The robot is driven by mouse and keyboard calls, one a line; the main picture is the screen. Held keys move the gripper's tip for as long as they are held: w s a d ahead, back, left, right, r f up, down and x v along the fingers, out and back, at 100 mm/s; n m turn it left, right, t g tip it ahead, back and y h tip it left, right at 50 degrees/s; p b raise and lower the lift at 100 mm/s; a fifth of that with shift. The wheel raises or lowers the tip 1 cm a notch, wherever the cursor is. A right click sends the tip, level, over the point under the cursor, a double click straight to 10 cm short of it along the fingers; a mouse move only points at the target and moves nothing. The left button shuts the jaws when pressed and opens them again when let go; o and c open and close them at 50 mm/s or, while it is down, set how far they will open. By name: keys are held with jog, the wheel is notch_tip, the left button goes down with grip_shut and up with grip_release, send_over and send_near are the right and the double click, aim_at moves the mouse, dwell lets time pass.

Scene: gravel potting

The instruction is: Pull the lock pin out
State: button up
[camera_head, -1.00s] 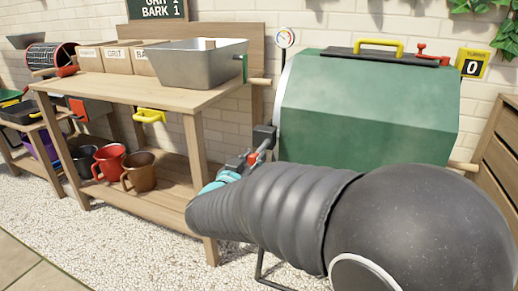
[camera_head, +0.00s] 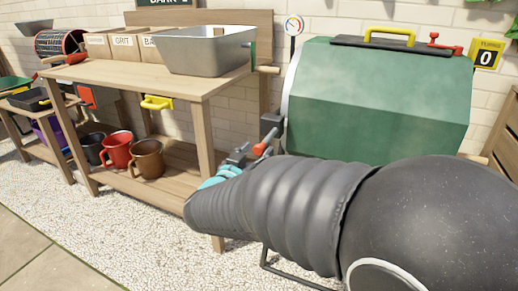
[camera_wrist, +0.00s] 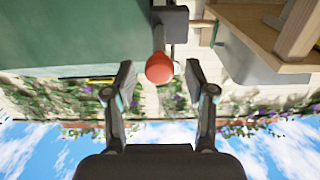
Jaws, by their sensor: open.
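The lock pin's red knob (camera_head: 259,149) shows at the left end of the green drum (camera_head: 385,100), below a dark bracket (camera_head: 271,124). In the wrist view the round red knob (camera_wrist: 159,68) sits on a grey stem, between the two fingertips. My gripper (camera_wrist: 160,78) is open, with a finger on either side of the knob and a visible gap to each. In the head view my gripper (camera_head: 238,156) is small and partly hidden behind my dark arm, close to the knob. Whether the knob lies fully between the pads in depth is unclear.
A wooden bench (camera_head: 130,76) stands left of the drum, with a metal tub (camera_head: 205,52) on top and mugs (camera_head: 148,160) below. The drum has a yellow handle (camera_head: 390,36) and a red latch (camera_head: 446,43) on top. A turns counter (camera_head: 486,55) reads 0.

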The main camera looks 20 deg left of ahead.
jog(key=s, duration=1)
jog(key=shift+a, duration=0.35)
jog(key=shift+w, duration=0.1)
